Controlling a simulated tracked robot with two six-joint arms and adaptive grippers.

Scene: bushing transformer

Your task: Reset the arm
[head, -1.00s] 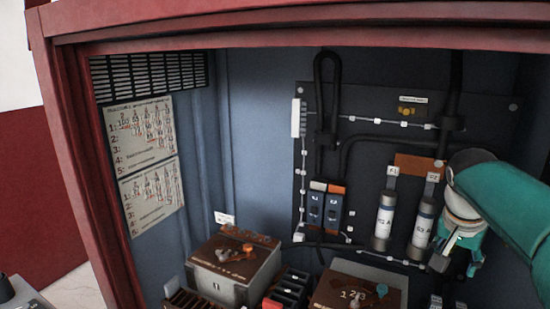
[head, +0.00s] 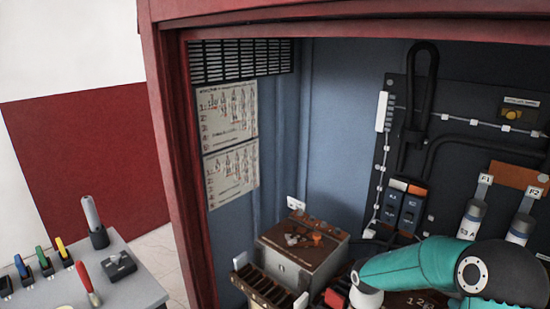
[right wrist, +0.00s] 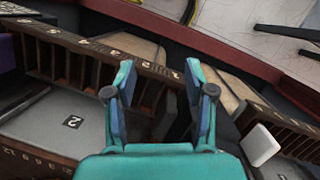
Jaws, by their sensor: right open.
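My right arm, teal, reaches in from the lower right of the head view across the front of the open cabinet (head: 168,170). Its gripper is not clear in that view. In the right wrist view my right gripper (right wrist: 158,78) has its two teal and blue fingers spread apart, with nothing between them. Below the fingers is a brown slotted rack (right wrist: 85,55) with numbered edges. A grey surface marked 2 (right wrist: 72,122) lies to the left of them. I cannot tell if the fingers touch anything. My left gripper is not in view.
A brown-topped box (head: 300,265) stands on the cabinet floor. Fuse cylinders (head: 472,220) and dark switches (head: 403,212) are on the back panel. A grey table (head: 130,275) with coloured-handled tools stands left, outside the cabinet. A white block (right wrist: 260,145) is right of the gripper.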

